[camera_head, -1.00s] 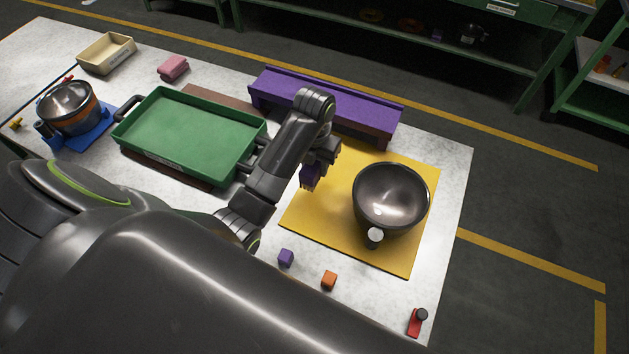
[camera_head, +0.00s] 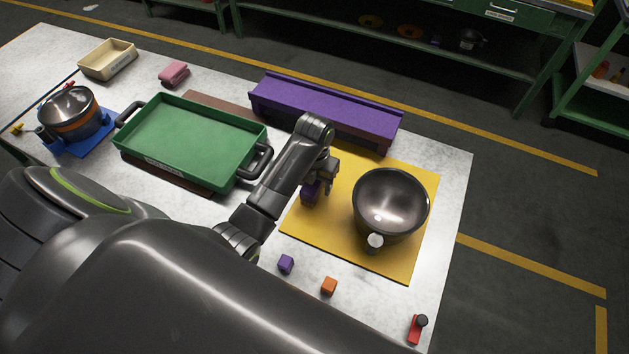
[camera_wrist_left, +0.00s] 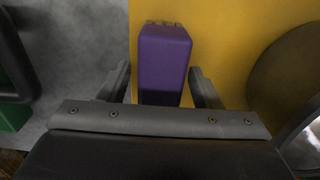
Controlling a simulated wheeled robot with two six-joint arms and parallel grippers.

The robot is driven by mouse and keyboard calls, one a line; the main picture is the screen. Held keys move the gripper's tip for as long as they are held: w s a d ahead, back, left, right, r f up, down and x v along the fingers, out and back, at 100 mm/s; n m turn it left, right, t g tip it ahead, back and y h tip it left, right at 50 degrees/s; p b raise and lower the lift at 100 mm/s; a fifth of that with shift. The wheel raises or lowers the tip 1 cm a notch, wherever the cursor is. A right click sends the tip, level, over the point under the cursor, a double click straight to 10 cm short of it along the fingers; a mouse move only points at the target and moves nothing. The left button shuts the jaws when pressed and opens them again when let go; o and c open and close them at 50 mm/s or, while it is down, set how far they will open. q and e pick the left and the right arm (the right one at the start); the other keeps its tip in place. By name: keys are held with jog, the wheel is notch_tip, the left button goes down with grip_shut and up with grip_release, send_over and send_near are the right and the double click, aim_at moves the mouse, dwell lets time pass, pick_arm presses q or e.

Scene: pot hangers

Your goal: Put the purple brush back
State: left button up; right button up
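The purple brush (camera_head: 309,193) is at the left part of the yellow mat (camera_head: 398,258), left of the dark bowl (camera_head: 391,200). My left gripper (camera_head: 320,190) is right at it, partly covering it in the head view. In the left wrist view the brush (camera_wrist_left: 164,62) lies between the two fingers (camera_wrist_left: 160,90), with a narrow gap visible beside it, so the gripper looks open around it. The brush's lower end is hidden. My right gripper is not in view.
A purple rack (camera_head: 325,103) stands behind the mat. A green tray (camera_head: 190,140) lies left of the arm. A purple cube (camera_head: 286,263), an orange cube (camera_head: 329,286) and a red object (camera_head: 416,329) lie in front. A pot (camera_head: 72,112) stands far left.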

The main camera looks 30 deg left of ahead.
pick_arm(q)
jog(key=shift+r, duration=0.1)
jog(key=shift+r, duration=0.2)
notch_tip(320, 180, up, 4)
jog(key=shift+w+r, duration=0.1)
jog(key=shift+r, duration=0.1)
notch_tip(320, 180, up, 6)
jog(key=p, duration=0.5)
jog(key=shift+r, duration=0.1)
jog(key=shift+r+p, duration=0.6)
jog(key=shift+p, duration=0.05)
jog(key=shift+s+f, duration=0.1)
jog(key=shift+s, duration=0.1)
